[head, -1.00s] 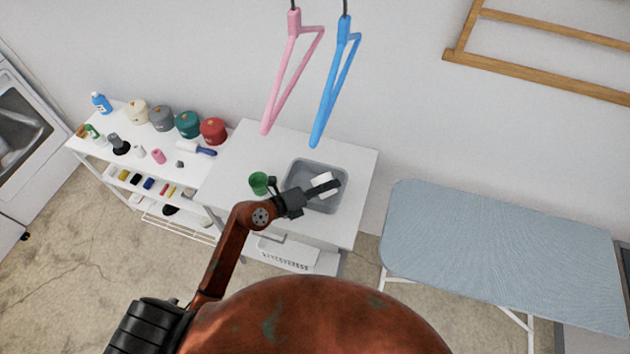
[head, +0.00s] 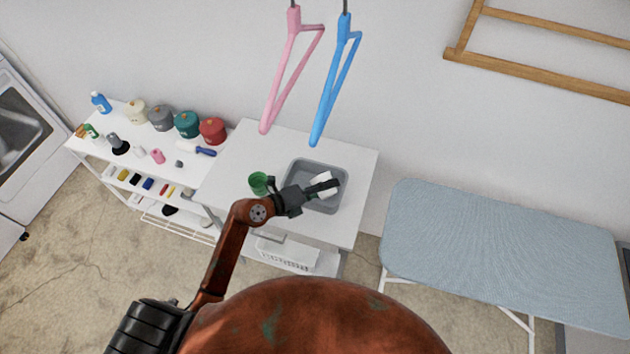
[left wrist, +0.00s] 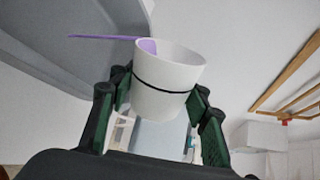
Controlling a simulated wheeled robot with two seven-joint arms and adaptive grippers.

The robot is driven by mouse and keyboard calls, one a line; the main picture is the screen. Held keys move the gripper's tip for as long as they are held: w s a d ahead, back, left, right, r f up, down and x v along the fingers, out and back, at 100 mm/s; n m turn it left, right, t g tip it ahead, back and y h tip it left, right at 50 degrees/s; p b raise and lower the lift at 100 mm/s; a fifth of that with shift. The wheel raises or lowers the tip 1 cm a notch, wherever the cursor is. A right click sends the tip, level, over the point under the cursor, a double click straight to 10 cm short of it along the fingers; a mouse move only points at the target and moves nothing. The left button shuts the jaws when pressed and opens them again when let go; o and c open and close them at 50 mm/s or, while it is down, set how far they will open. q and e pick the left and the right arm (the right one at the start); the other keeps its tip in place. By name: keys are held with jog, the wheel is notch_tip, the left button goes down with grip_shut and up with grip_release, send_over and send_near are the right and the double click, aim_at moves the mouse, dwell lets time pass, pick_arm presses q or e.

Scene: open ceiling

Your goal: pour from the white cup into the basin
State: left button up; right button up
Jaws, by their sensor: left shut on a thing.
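The white cup (head: 325,184) is held tilted over the grey basin (head: 302,168) on the white table. My left gripper (head: 318,186) is shut on the cup. In the left wrist view the cup (left wrist: 168,85) sits between both fingers and has a thin dark band around it. Purple liquid (left wrist: 148,46) shows inside the cup at its lip. A thin purple streak, which looks like a pouring stream, runs from the lip across the basin (left wrist: 60,45) in that view. The stream's end and the basin floor under the cup are hard to make out.
A green cup (head: 258,183) stands left of the basin, close to my left gripper. A shelf (head: 130,170) with several pots and small items is further left. Pink (head: 285,80) and blue hangers (head: 333,80) hang above. An ironing board (head: 500,240) is at right.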

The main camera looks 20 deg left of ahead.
pick_arm(q)
jog(key=shift+w+a+r+n+g+h, duration=0.3)
jog(key=shift+w+a+r+n+h, duration=0.1)
jog(key=shift+w+a+n, duration=0.25)
dwell(0.8)
jog(key=shift+w+f+n+g+p, duration=0.1)
jog(key=shift+f+n+g+p, duration=0.2)
jog(key=shift+f+n+p, duration=0.45)
dwell(0.8)
